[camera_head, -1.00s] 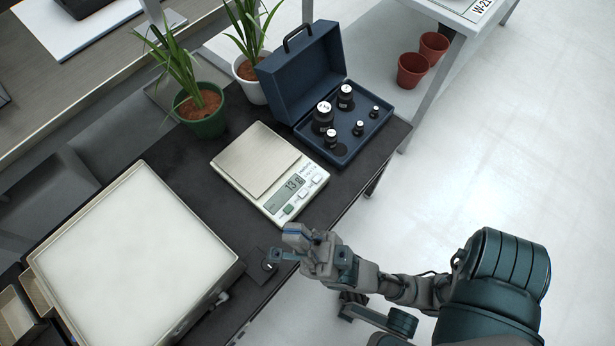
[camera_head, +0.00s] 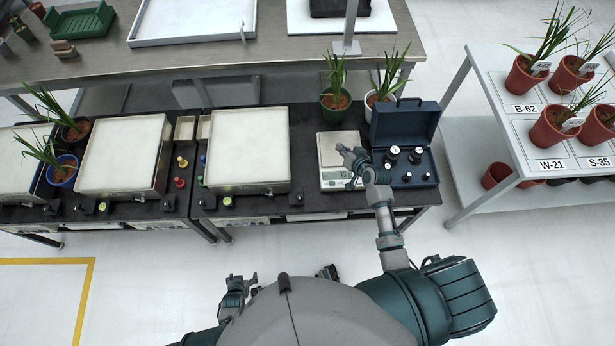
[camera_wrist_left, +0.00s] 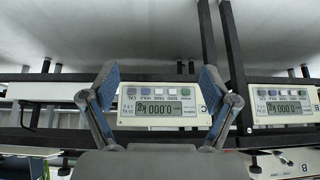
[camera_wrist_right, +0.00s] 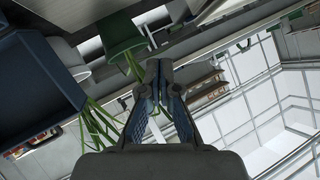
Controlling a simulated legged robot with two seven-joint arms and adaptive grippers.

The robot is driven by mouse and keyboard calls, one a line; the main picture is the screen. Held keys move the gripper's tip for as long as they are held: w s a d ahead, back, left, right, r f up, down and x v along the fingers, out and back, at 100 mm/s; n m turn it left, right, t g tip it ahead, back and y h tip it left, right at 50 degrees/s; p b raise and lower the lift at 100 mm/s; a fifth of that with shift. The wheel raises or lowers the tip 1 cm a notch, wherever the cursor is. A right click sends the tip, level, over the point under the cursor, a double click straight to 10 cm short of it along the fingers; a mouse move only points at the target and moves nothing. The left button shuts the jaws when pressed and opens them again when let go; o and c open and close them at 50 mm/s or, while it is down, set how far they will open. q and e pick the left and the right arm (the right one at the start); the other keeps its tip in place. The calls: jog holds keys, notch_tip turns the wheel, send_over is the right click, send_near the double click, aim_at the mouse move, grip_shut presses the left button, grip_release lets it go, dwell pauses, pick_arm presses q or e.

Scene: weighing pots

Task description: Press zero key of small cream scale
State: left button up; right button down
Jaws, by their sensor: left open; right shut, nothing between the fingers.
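The small cream scale (camera_head: 328,175) stands on the dark bench, with a pale square pan and its display and keys along the front edge. My right gripper (camera_head: 346,153) is shut and empty over the right part of the scale, hiding part of the pan and front panel. I cannot tell whether it touches the scale. The right wrist view shows its closed fingers (camera_wrist_right: 160,75), with no scale keys visible. My left gripper (camera_head: 250,282) is open and empty, low in front of the bench; its fingers (camera_wrist_left: 158,78) frame a bench display reading 0.000 kg.
A blue case (camera_head: 403,125) with black weights stands right of the scale. Potted plants (camera_head: 335,101) stand behind it. A large white-topped scale (camera_head: 249,148) lies to its left. A shelf with red pots (camera_head: 549,131) is at the right.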

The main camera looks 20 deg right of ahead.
pick_arm(q)
jog(key=s+a+f+g+p, duration=0.1)
jog(key=s+a+g+p, duration=0.1)
jog(key=s, duration=0.8)
jog(key=s+a+f+g+y+p, duration=0.1)
jog(key=s+a+g+p, duration=0.1)
jog(key=s, duration=0.8)
jog(key=shift+a+g, duration=0.25)
jog(key=shift+g, duration=0.35)
pick_arm(e)
jog(key=s+d+f+m+g+y, duration=0.1)
jog(key=s+f+g, duration=0.2)
jog(key=s, duration=0.3)
jog(key=shift+s+d+f, duration=0.3)
jog(key=shift+f, duration=0.05)
pick_arm(q)
jog(key=shift+w, duration=0.1)
